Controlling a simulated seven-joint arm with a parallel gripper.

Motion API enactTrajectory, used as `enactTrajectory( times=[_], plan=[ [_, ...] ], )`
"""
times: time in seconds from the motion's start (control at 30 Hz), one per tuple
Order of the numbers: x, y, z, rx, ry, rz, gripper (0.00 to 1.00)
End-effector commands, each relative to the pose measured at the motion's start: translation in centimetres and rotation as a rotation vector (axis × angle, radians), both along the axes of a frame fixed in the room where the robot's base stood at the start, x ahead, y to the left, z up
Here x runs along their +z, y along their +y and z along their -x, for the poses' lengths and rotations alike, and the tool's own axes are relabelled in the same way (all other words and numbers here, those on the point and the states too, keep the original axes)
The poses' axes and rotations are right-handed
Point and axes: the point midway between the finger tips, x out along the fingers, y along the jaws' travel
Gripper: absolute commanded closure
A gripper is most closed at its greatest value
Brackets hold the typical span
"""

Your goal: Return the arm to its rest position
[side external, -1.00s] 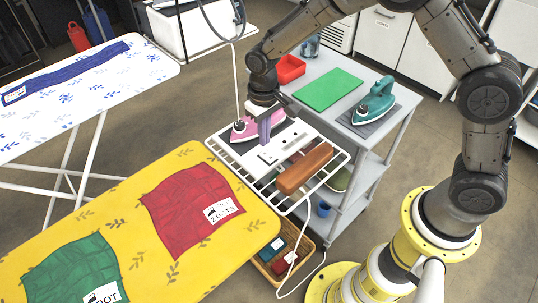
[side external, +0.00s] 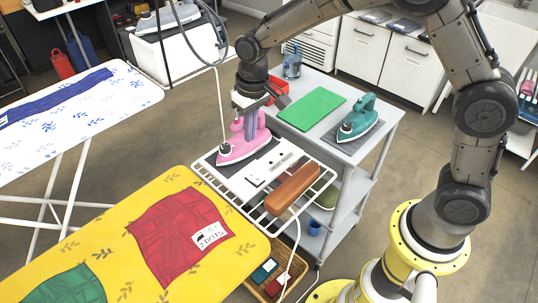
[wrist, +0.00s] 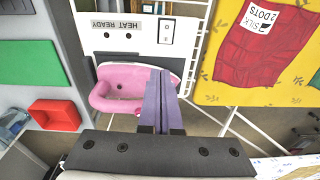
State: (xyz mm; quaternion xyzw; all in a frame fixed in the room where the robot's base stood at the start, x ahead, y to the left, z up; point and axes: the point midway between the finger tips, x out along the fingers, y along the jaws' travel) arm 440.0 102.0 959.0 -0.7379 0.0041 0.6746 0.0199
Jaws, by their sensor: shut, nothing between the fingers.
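My gripper (side external: 250,135) is shut and empty, with its purple fingers pointing down by the pink iron (side external: 230,153). In the side view the fingers overlap the iron's upper part. The wrist view shows the shut fingers (wrist: 160,74) over one end of the pink iron (wrist: 108,95); whether they touch it I cannot tell. The iron rests on a dark pad at the end of the white wire rack (side external: 270,222).
A white panel (wrist: 125,30) marked HEAT READY and a brown block (side external: 292,187) lie on the rack. A grey cart (side external: 352,155) holds a green mat (side external: 311,105), a teal iron (side external: 358,120) and a red tray (side external: 277,90). A yellow ironing board (side external: 110,232) with red cloth stands at front left.

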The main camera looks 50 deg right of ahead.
Motion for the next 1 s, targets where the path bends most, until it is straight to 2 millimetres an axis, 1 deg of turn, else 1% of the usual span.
enactTrajectory(
  times=[0.03,0.13,0.2,0.27,0.3,0.33,0.37,0.4,0.47,0.5,0.57,0.6,0.67,0.7,0.77,0.8,0.9,1.0],
  plan=[
    [2.7,-0.8,0.1,-0.017,-0.050,-0.011,1.00],
    [7.5,-2.6,1.7,-0.048,-0.135,-0.027,1.00],
    [10.4,-3.9,3.5,-0.062,-0.187,-0.034,1.00],
    [12.5,-4.9,5.3,-0.070,-0.229,-0.037,1.00],
    [13.8,-5.5,6.6,-0.075,-0.256,-0.039,1.00],
    [14.6,-6.0,7.6,-0.078,-0.275,-0.040,1.00],
    [15.4,-6.5,8.7,-0.081,-0.295,-0.039,1.00],
    [16.2,-7.0,10.2,-0.083,-0.318,-0.038,1.00],
    [17.3,-7.8,12.6,-0.086,-0.352,-0.035,1.00],
    [17.8,-8.3,14.2,-0.085,-0.374,-0.033,1.00],
    [18.2,-8.9,16.7,-0.084,-0.405,-0.027,1.00],
    [18.2,-9.2,18.3,-0.081,-0.424,-0.023,1.00],
    [18.0,-9.7,20.7,-0.076,-0.446,-0.014,1.00],
    [17.7,-9.9,22.1,-0.070,-0.457,-0.008,1.00],
    [16.9,-10.1,24.0,-0.059,-0.466,0.000,1.00],
    [16.2,-10.2,25.1,-0.048,-0.465,0.006,1.00],
    [14.4,-10.2,27.0,-0.017,-0.439,0.018,1.00],
    [13.0,-10.2,27.7,0.010,-0.400,0.026,1.00]
  ],
)
